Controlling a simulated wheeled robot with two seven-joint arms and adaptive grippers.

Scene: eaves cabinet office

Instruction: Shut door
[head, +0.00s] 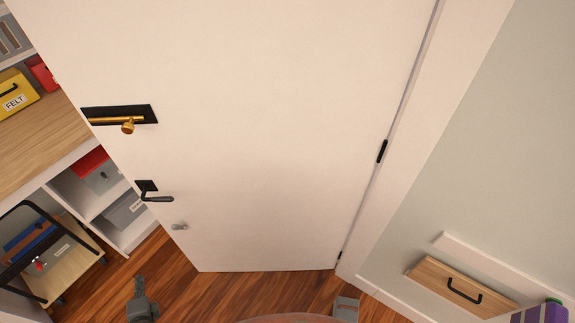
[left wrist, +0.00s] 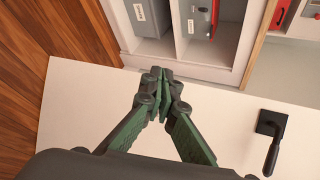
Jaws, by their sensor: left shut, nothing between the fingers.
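The white door (head: 265,140) stands ajar in the head view, hinged on its right side, with shelving visible past its free left edge. It carries a brass handle on a black plate (head: 122,114), a black lever handle (head: 155,194) lower down and a small knob (head: 180,226). My left gripper (head: 141,284) is low at the left, over the floor below the door. In the left wrist view its fingers (left wrist: 160,78) are shut and empty, in front of the white door panel (left wrist: 90,110). The black lever (left wrist: 272,140) is to their right. Contact with the door cannot be told.
Shelves with boxes and a small cart (head: 65,260) stand at the left beyond the door. A wooden drawer front (head: 460,288) sticks out at the lower right, near a purple object (head: 540,313). Wooden floor (head: 225,290) is open below the door.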

